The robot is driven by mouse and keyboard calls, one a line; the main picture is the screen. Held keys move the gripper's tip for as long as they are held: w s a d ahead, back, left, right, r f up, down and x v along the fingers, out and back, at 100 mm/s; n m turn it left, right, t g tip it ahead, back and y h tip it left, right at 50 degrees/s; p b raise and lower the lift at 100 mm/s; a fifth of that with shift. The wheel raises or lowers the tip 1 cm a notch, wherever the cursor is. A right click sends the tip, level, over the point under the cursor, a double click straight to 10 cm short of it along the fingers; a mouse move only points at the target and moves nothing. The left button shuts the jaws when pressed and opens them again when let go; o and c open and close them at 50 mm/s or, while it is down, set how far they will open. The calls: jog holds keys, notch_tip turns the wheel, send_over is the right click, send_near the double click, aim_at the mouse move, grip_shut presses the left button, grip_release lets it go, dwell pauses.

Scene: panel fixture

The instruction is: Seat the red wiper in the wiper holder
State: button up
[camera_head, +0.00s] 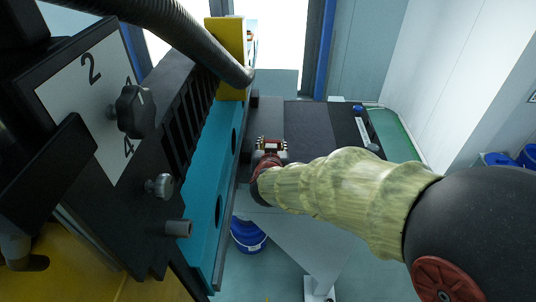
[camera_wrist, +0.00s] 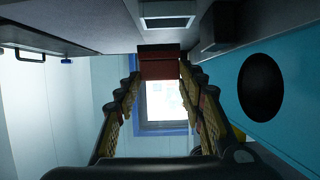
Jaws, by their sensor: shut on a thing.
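The red wiper (camera_wrist: 159,64) sits between my fingertips in the wrist view, a dark red block with its upper edge near a grey surface overhead. My gripper (camera_wrist: 160,80) is shut on it, with one finger on each side. In the head view my gripper (camera_head: 268,166) is beside the teal panel, and a small red piece with pale metal tips (camera_head: 270,144) shows at its end. Above the wiper in the wrist view is a recess with a pale rectangle (camera_wrist: 167,20); I cannot tell whether this is the wiper holder. Whether the wiper touches anything overhead is unclear.
The teal panel (camera_head: 229,148) with dark round holes stands close left of my gripper. A black knob (camera_head: 135,110), metal studs and a thick hose (camera_head: 190,28) are at left. A yellow block (camera_head: 230,60) is at the panel's far end. A blue bucket (camera_head: 248,237) is below.

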jog(key=shift+w+a+f, duration=0.3)
jog(key=shift+w+f, duration=0.05)
jog(key=shift+f, duration=0.15)
jog(key=shift+w+a+f, duration=0.25)
jog(key=shift+w+f, duration=0.05)
jog(key=shift+f, duration=0.15)
jog(key=shift+f+p, duration=0.35)
jog(key=shift+f, duration=1.25)
jog(key=shift+a, duration=0.1)
jog(key=shift+f, duration=0.2)
jog(key=o, duration=1.1)
jog(key=shift+c, duration=0.2)
jog(key=shift+r, duration=0.1)
